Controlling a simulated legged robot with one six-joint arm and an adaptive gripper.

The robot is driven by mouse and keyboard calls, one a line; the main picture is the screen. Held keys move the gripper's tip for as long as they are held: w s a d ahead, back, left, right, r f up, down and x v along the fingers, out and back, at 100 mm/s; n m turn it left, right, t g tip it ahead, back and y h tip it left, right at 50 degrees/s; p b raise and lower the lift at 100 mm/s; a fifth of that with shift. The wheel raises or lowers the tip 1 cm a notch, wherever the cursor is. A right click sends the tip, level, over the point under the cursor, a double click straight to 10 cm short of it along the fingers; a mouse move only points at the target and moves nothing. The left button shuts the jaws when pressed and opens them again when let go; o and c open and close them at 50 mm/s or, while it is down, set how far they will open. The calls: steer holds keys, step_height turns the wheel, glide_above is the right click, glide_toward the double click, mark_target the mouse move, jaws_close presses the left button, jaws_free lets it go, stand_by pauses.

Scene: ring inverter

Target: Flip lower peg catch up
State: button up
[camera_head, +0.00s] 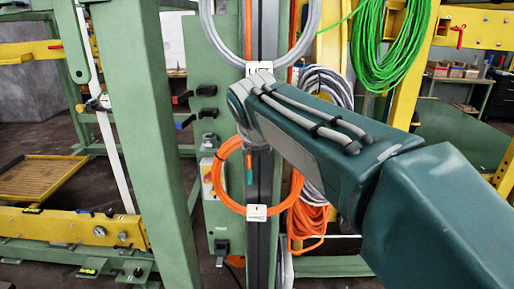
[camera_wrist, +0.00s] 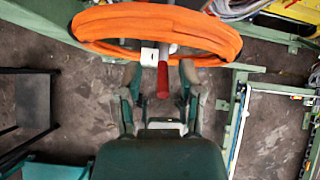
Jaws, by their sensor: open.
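The lower peg shows in the wrist view as a grey rod with a small white block (camera_wrist: 149,57) beside it. Its red-tipped catch (camera_wrist: 163,80) points down the picture, toward my palm. My gripper (camera_wrist: 160,70) is open, one finger on each side of the red tip, with gaps visible on both sides. An orange cable ring (camera_wrist: 105,28) hangs around the peg; it also shows in the head view (camera_head: 216,184), against the dark post. In the head view my arm hides the catch, and my fingers cannot be made out.
A grey hose ring (camera_head: 224,45) hangs higher on the dark post (camera_head: 262,235). A green cable coil (camera_head: 375,50) hangs at right. A thick green upright (camera_head: 150,140) stands left. In the wrist view, a dark stand (camera_wrist: 30,105) is left and a pale frame (camera_wrist: 240,125) right.

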steer(key=v, duration=1.1)
steer(key=shift+s+r, duration=0.25)
steer(key=shift+a, duration=0.15)
